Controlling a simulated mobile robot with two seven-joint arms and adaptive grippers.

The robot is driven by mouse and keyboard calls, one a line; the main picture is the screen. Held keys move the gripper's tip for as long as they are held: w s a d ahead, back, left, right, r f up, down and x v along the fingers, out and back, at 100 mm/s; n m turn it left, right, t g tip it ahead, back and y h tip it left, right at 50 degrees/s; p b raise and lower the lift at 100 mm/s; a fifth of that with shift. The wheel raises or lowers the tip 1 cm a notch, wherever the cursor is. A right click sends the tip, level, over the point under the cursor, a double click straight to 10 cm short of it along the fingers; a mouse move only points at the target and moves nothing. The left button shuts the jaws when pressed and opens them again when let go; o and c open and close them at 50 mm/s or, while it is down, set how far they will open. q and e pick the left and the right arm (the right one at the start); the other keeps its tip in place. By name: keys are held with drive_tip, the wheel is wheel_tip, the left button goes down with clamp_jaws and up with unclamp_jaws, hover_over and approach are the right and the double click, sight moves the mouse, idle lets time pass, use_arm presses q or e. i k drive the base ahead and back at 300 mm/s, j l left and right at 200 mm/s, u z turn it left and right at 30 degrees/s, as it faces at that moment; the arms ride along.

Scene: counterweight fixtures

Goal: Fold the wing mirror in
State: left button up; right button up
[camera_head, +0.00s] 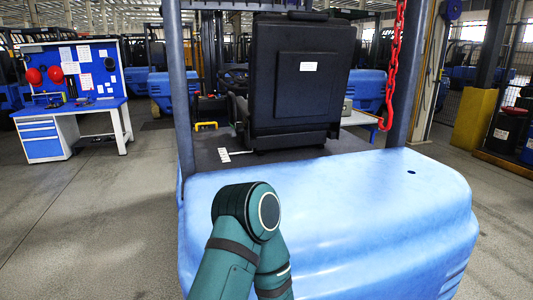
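I cannot make out a wing mirror anywhere in the head view. A blue forklift stands straight ahead, seen from its rear, with its rounded counterweight (380,215) filling the lower middle and right. Its black seat back (300,80) rises above the dark deck, between a left post (181,90) and a right post (408,75). A bent teal link of one of my arms covers part of the counterweight's left side. Neither of my grippers is in view.
A red chain (393,65) hangs beside the right post. A blue workbench (70,105) with a tool board stands at the left. A yellow block (472,120) and dark drums (507,130) stand at the right. The grey floor at the left (90,220) is clear.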

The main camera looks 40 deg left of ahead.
sight(158, 52)
drive_tip(key=k+j, duration=0.15)
drive_tip(key=j, duration=0.15)
drive_tip(key=k+j, duration=0.2)
drive_tip(key=j, duration=0.15)
drive_tip(key=k+j, duration=0.15)
drive_tip(key=j, duration=0.15)
drive_tip(key=k+j+u, duration=0.1)
drive_tip(key=j, duration=0.25)
drive_tip(key=j+u, duration=0.1)
drive_tip(key=j, duration=0.35)
drive_tip(key=k+j+u, duration=0.1)
drive_tip(key=j, duration=0.4)
drive_tip(key=i+j, duration=0.1)
drive_tip(key=j, duration=0.2)
drive_tip(key=j+u, duration=0.1)
drive_tip(key=j, duration=0.25)
drive_tip(key=i+j+u, duration=0.1)
drive_tip(key=j, duration=0.2)
drive_tip(key=i+j+u, duration=0.15)
drive_tip(key=i+j, duration=0.4)
drive_tip(key=i+j+u, duration=0.15)
drive_tip(key=i+j, duration=0.35)
drive_tip(key=i+j+u, duration=0.15)
drive_tip(key=i+j, duration=0.3)
drive_tip(key=i, duration=0.15)
